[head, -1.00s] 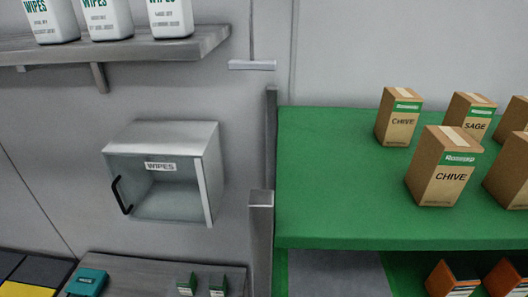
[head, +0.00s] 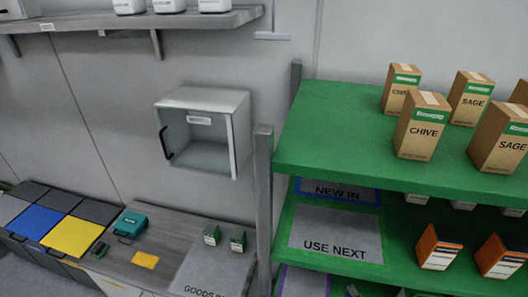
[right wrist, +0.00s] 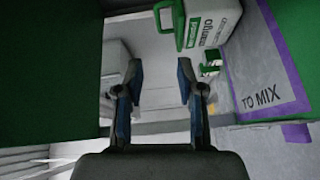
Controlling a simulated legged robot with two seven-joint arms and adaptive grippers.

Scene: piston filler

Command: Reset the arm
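My right gripper (right wrist: 159,82) shows in the right wrist view. Its two dark, blue-edged fingers stand apart with nothing between them, so it is open and empty. Green shelf panels (right wrist: 50,70) lie on either side of it. A white container with a green handle and label (right wrist: 205,25) is beyond the fingers, up and to the right, apart from them. In the head view only a small dark piece shows at the bottom edge, too little to read as a gripper. My left gripper is in neither view.
A green shelf (head: 330,130) holds brown CHIVE (head: 423,130) and SAGE boxes; orange boxes (head: 438,248) stand below. A TO MIX mat (right wrist: 265,75) lies right of my right gripper.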

